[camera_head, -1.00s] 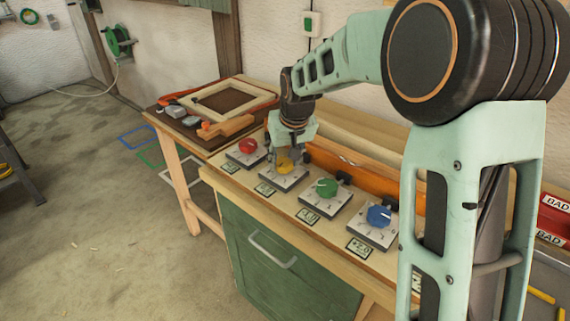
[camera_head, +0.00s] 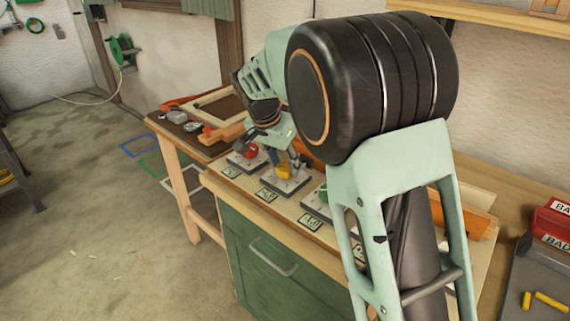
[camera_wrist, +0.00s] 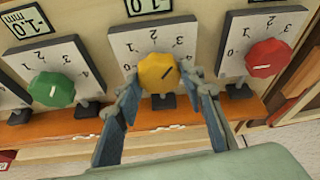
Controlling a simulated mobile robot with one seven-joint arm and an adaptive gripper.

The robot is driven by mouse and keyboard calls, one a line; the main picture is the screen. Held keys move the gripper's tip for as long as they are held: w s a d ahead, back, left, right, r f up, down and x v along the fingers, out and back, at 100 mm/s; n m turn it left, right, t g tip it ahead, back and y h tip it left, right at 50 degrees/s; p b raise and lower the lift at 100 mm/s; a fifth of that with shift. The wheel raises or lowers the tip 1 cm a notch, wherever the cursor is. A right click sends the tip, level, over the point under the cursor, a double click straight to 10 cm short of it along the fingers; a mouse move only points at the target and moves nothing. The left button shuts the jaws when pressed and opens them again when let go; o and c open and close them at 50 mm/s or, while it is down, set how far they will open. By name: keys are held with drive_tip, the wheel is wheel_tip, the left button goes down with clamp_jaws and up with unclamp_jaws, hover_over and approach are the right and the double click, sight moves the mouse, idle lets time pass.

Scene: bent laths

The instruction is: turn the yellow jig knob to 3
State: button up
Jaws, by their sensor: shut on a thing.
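The yellow jig knob (camera_wrist: 158,73) sits on a white dial plate (camera_wrist: 130,40) with numbers around its upper side. In the head view the yellow knob (camera_head: 284,172) shows beneath my gripper (camera_head: 283,163), with the fingers partly hidden.
The red knob (camera_wrist: 264,57) and green knob (camera_wrist: 53,89) stand on dials on either side. In the head view my arm hides much of the bench's right part. A wooden frame (camera_head: 205,96) lies at the back left. A green cabinet (camera_head: 285,255) is below.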

drive_tip(key=shift+m+h, duration=0.3)
drive_tip(key=shift+m, duration=0.3)
drive_tip(key=shift+a+g, duration=0.1)
drive_tip(key=shift+g, duration=0.2)
drive_tip(key=o, duration=1.2)
drive_tip(key=shift+c, duration=0.2)
drive_tip(key=v, duration=1.2)
